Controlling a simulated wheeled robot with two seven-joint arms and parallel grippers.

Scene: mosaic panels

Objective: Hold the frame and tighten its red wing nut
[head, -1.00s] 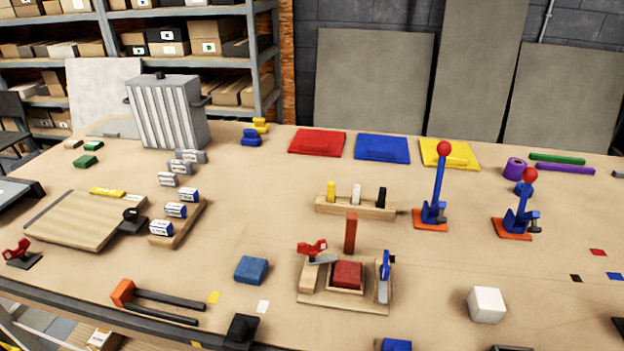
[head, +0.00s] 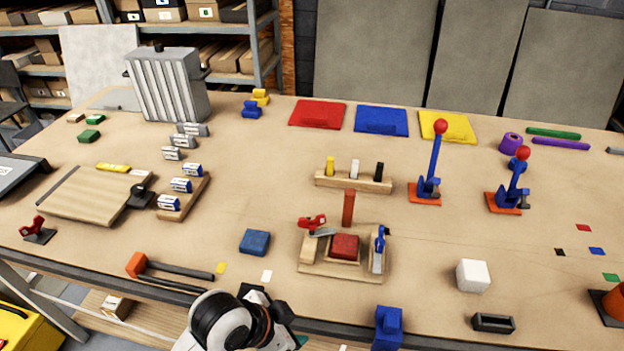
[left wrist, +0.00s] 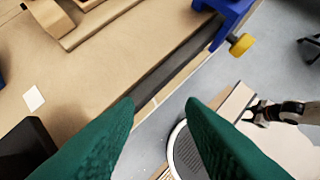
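The wooden frame (head: 340,271) stands near the table's front edge, with a red block in its middle and an upright red-brown post behind. The red wing nut (head: 312,222) sits at its back left corner. A blue lever clamp (head: 379,246) is on its right side. Part of the wooden frame shows at the top of the left wrist view (left wrist: 88,22). My left gripper (left wrist: 160,103) is open and empty, its green fingers apart over the table edge, short of the frame.
A blue vise (head: 387,328) is on the front edge right of my left arm. A blue block (head: 255,242) and an orange-ended tool (head: 137,265) lie left of the frame. A white cube (head: 472,276) stands to the right. Another red wing nut (head: 38,226) is far left.

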